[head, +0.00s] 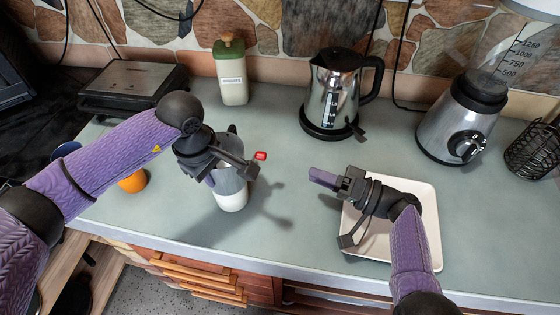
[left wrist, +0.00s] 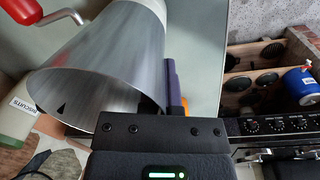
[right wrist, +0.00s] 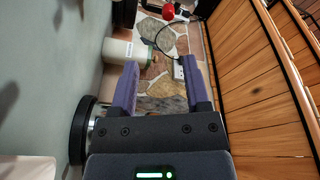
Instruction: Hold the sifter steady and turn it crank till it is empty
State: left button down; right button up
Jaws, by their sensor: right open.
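The metal sifter (head: 229,180) stands left of the middle in the head view, with a pale lower part. Its crank ends in a red knob (head: 260,155) on the right side. In the left wrist view the grey sifter body (left wrist: 105,65) fills the left half, with the red knob (left wrist: 20,10) at the top left corner. My left gripper (head: 216,178) is at the sifter's side, shut on it; one finger and the gripped part are hidden. My right gripper (head: 324,179) is open and empty, right of the knob and apart from it.
A white tray (head: 422,225) lies under my right arm. A kettle (head: 333,90), a blender (head: 455,125) and a biscuits canister (head: 231,80) stand along the back. An orange cup (head: 133,182) is left of the sifter. The counter between sifter and tray is clear.

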aim_at(261, 153)
notch_tip(261, 153, up, 5)
jog(key=a+m+g+h, duration=0.1)
jog(key=m+h, duration=0.2)
jog(key=m, duration=1)
jog(key=x, duration=0.8)
jog(key=f+x, duration=0.1)
jog(key=x, duration=0.3)
jog(key=shift+s, duration=0.3)
jog(key=shift+d, duration=0.1)
grip_shut()
